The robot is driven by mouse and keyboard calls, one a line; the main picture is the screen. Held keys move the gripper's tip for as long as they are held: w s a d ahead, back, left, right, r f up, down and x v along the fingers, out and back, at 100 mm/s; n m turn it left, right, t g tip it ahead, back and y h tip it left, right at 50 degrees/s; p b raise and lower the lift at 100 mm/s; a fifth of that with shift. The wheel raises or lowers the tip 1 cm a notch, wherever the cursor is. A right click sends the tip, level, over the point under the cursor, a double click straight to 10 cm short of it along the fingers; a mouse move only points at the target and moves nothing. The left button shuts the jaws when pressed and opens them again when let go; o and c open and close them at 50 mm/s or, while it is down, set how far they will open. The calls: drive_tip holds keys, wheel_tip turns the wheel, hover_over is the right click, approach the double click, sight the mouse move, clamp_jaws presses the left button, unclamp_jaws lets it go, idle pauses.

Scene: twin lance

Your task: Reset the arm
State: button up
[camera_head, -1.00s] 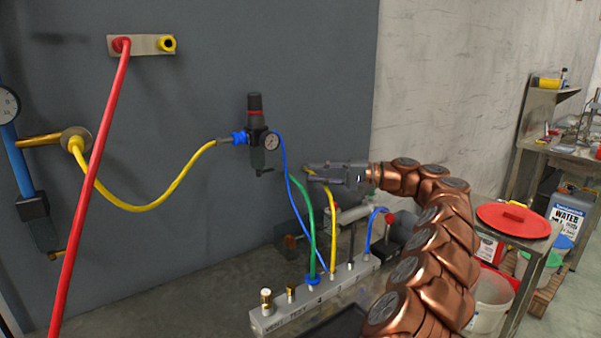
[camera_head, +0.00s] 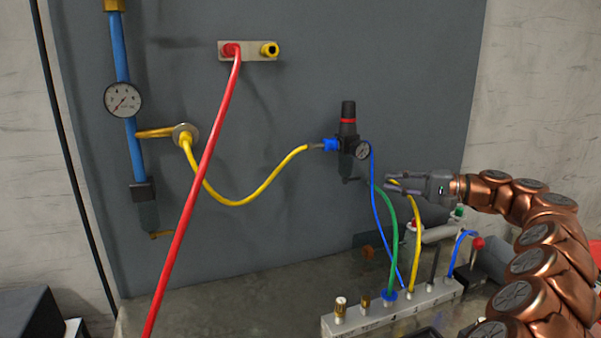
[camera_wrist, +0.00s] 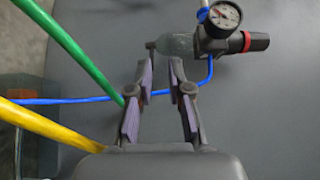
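My copper-jointed arm (camera_head: 545,235) reaches in from the right of the head view. My gripper (camera_head: 388,184) points left, in front of the grey panel and a little below and right of the regulator. In the wrist view my gripper (camera_wrist: 163,62) has its two purple-padded fingers apart, with nothing held between them. The regulator with its gauge (camera_wrist: 222,17) is beyond the fingertips. A thin blue tube (camera_wrist: 75,101) passes behind the fingers. The green tube (camera_wrist: 75,48) and the yellow tube (camera_wrist: 45,125) run to the left of the gripper.
The manifold block (camera_head: 385,311) stands on the bench below my gripper, with tubes rising from it. A red hose (camera_head: 195,190) hangs from a wall plate (camera_head: 250,57). A yellow hose (camera_head: 240,199) runs from the blue pipe (camera_head: 125,70) to the regulator (camera_head: 348,135).

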drive_tip(key=s+a+r+n+g+h+p, duration=0.1)
drive_tip(key=s+a+n+g, duration=0.15)
drive_tip(key=s+a, duration=0.55)
drive_tip(key=s+a+r+n+g+h+p, duration=0.15)
drive_tip(key=s+a+g, duration=0.35)
drive_tip(key=a, duration=0.6)
drive_tip(key=s+a+f+h, duration=0.3)
drive_tip(key=s, duration=0.7)
drive_tip(key=s+d+f+n+h+p, duration=0.1)
drive_tip(key=s+d+f+h+p, duration=0.15)
drive_tip(key=s+f+h, duration=0.6)
drive_tip(key=s+d+f+h, duration=0.1)
drive_tip(key=s+d+f, duration=0.3)
drive_tip(key=s+d, duration=0.2)
drive_tip(key=s+d+f+h+p, duration=0.1)
drive_tip(key=s+d+f, duration=0.2)
drive_tip(key=s+d, duration=0.3)
drive_tip(key=s, duration=0.4)
drive_tip(key=shift+d+f+g+h, duration=0.25)
drive_tip(key=shift+f+g+h, duration=0.05)
drive_tip(key=shift+f+g, duration=0.05)
